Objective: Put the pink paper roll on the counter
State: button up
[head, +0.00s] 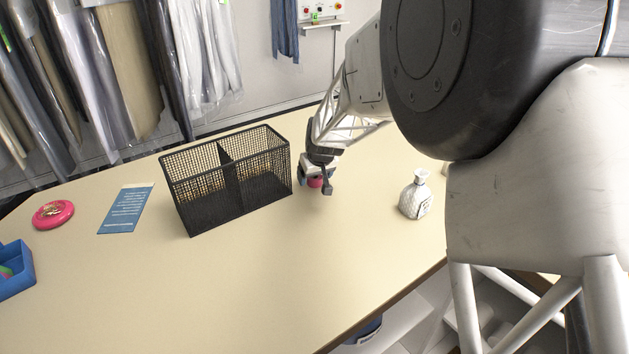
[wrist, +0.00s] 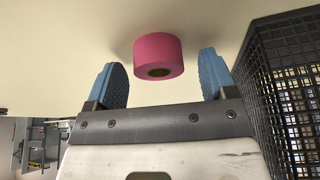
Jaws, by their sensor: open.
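The pink paper roll (wrist: 158,56) is on the cream counter (head: 250,285), with its hollow core end facing the wrist camera. In the head view the roll (head: 315,182) is small and partly hidden behind my gripper (head: 317,184), just right of the mesh basket. In the wrist view my gripper (wrist: 162,82) is open, with its two blue-padded fingers on either side of the roll. A gap shows between each finger and the roll, so nothing is held.
A black wire mesh basket (head: 207,197) with a divider stands close beside my gripper. A white bottle (head: 415,196) stands to the right. A blue card (head: 126,209), a pink disc (head: 53,214) and a blue bin (head: 14,271) are at left. The front counter is clear.

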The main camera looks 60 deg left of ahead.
jog(key=c, duration=1.1)
jog(key=shift+o, duration=0.2)
notch_tip(320, 180, up, 10)
dwell(0.8)
